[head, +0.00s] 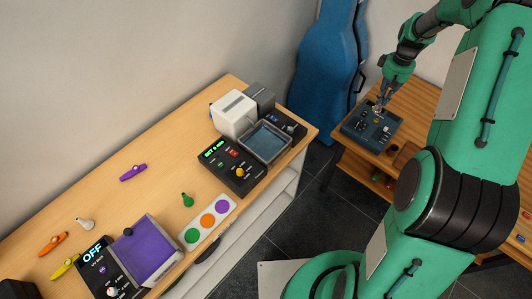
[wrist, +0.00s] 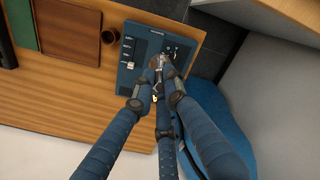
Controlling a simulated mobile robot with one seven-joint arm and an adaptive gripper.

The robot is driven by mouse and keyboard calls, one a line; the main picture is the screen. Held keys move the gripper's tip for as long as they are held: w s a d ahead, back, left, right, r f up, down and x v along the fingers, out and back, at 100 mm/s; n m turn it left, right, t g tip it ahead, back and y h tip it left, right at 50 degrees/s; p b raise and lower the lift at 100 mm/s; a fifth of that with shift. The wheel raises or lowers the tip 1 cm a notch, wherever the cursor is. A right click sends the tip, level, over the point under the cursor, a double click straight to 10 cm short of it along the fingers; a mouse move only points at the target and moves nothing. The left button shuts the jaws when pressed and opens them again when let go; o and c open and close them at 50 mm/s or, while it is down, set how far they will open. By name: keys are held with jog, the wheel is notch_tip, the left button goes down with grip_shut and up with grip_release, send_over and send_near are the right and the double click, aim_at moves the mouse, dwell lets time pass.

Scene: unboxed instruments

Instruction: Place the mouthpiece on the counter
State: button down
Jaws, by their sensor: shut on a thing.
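My gripper (head: 380,106) is at the dark blue panel-like tray (head: 360,128) on the wooden table at the right. In the wrist view the fingertips (wrist: 160,64) meet over the right part of that tray (wrist: 128,80). They are shut on a small silvery piece (wrist: 159,58), mostly hidden by the fingers; it may be the mouthpiece, but its shape is not clear. I cannot tell if it still touches the tray. The long light wood counter (head: 130,200) stands at the left, away from my gripper. Small bulb-shaped pieces, green (head: 187,200) and whitish (head: 85,223), lie on it.
On the counter are a purple-lined tray (head: 150,250), a color-dot card (head: 207,222), a dark control box (head: 228,165), a white box (head: 233,114) and several kazoo-like pieces. A blue instrument case (head: 325,65) stands between counter and table. A brown cup (wrist: 110,36) is beside the blue tray.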

jog(key=s+a+n+p, duration=0.1)
jog(key=s+a+n, duration=0.15)
jog(key=a, duration=1.35)
jog(key=s+a+n, duration=0.2)
jog(key=s+a, duration=0.2)
jog(key=a, duration=1.1)
jog(key=s+a+n+p, duration=0.1)
jog(key=s+a+n, duration=0.2)
jog(key=a, duration=1.3)
jog(key=s+a+n, duration=0.3)
jog(key=s+a, duration=0.7)
jog(key=s, duration=0.2)
jog(key=s+a+n, duration=0.2)
jog(key=s+a, duration=0.7)
jog(key=s, duration=0.4)
jog(key=s+a+f+n+p, duration=0.1)
jog(key=s+a+n, duration=0.15)
jog(key=s, duration=0.85)
jog(key=shift+w+f, duration=0.15)
jog(key=shift+f, duration=2.25)
